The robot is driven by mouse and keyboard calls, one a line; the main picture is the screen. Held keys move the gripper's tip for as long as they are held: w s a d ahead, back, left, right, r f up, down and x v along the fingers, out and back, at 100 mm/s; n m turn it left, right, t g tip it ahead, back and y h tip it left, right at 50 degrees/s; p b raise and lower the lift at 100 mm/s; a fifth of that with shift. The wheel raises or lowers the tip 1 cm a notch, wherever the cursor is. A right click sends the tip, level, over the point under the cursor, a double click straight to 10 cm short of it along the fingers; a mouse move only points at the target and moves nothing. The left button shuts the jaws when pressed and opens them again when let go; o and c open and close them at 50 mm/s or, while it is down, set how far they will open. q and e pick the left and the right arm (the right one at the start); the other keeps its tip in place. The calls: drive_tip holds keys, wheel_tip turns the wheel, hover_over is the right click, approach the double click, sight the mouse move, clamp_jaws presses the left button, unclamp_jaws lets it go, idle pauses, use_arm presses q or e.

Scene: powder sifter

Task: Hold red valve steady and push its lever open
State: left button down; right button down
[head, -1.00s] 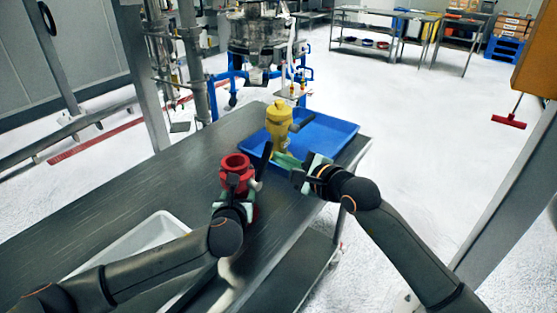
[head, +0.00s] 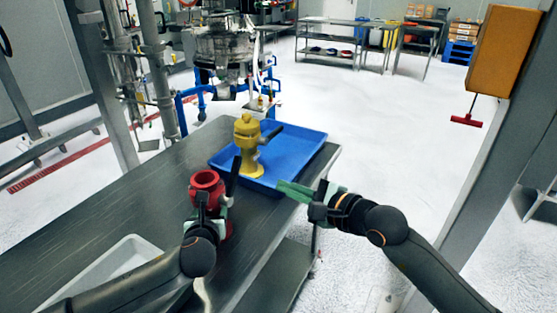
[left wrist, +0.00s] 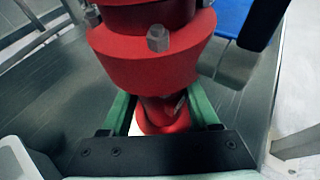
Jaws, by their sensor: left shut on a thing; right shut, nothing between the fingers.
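The red valve (head: 207,184) stands upright on the metal table, with its black lever (head: 233,175) sticking up on its right side. In the left wrist view the red valve (left wrist: 155,60) fills the upper middle, and the dark lever (left wrist: 262,22) shows at upper right. My left gripper (left wrist: 165,112) is shut on the valve's narrow neck below the flange. My right gripper (head: 283,188) is shut and empty, to the right of the valve and lever, apart from both, near the table's right edge.
A yellow valve (head: 248,145) with a dark lever stands in a blue tray (head: 300,150) behind the red valve. A white tray (head: 125,252) lies at the table's front left. The bare table (head: 150,205) is clear on the left.

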use_arm(q)
drive_tip(key=shift+d, duration=0.1)
drive_tip(key=shift+c, duration=0.2)
unclamp_jaws()
